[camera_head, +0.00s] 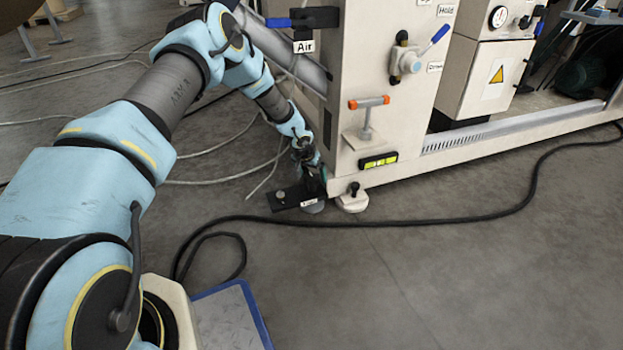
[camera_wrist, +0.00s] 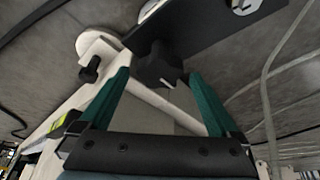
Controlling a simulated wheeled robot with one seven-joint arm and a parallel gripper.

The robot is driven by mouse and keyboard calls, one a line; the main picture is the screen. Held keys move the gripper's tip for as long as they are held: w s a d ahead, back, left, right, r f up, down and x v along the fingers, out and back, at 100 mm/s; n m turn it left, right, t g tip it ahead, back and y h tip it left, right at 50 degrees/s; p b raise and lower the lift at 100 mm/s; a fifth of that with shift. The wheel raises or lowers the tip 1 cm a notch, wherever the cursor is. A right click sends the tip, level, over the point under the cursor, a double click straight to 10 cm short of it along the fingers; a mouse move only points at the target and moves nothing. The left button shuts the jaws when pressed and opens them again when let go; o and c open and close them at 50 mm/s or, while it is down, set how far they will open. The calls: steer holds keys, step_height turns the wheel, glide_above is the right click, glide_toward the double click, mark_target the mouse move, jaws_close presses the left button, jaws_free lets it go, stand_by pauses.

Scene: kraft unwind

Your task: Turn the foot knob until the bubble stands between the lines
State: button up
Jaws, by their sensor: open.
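The black lobed foot knob (camera_wrist: 158,66) shows in the wrist view beside a black plate (camera_wrist: 205,27). My gripper (camera_wrist: 157,74) is open, with one green finger on each side of the knob; whether either finger touches it I cannot tell. In the head view my gripper (camera_head: 311,172) is low at the machine's corner, and the knob is not clear there. The level (camera_head: 378,161) has a yellow-green vial and sits low on the machine's beige side. Its bubble is too small to place against the lines. Part of the level (camera_wrist: 68,122) shows in the wrist view.
A second foot (camera_head: 352,202) with a small black knob (camera_wrist: 91,70) stands close by. An orange-handled clamp (camera_head: 368,120) sits above the level. A thick black cable (camera_head: 450,220) crosses the floor near the feet. Thin pale cables lie behind my arm. Open floor lies in front.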

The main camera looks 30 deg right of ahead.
steer(key=shift+f, duration=0.15)
steer(key=c, duration=1.4)
steer(key=shift+o, duration=0.2)
steer(key=shift+p, duration=0.3)
